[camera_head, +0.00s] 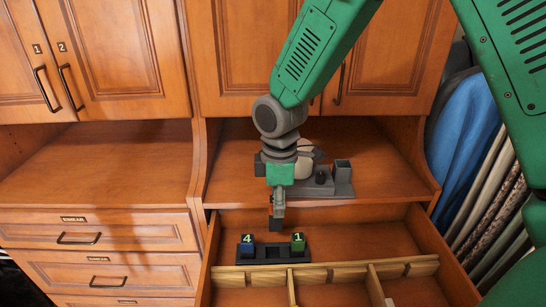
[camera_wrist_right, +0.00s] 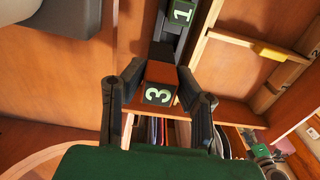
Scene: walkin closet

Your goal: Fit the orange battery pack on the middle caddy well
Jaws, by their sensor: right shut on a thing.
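The orange battery pack (camera_wrist_right: 160,74), with a dark face marked 3, is between the two fingers of my right gripper (camera_wrist_right: 160,100) in the right wrist view. In the head view my right gripper (camera_head: 278,210) points down above the middle of the dark caddy (camera_head: 273,253); a dark block shows just under its fingers. The caddy is in the open drawer. It holds a blue pack marked 4 (camera_head: 247,246) at its left and a green pack marked 1 (camera_head: 298,243) at its right. The middle well is partly hidden. My left gripper is out of view.
The drawer (camera_head: 375,238) has wooden dividers (camera_head: 330,272) in front of the caddy. A grey stand (camera_head: 330,187) with a pale round thing sits on the shelf behind. Cabinet doors rise above, and hanging clothes (camera_head: 465,140) are at the right.

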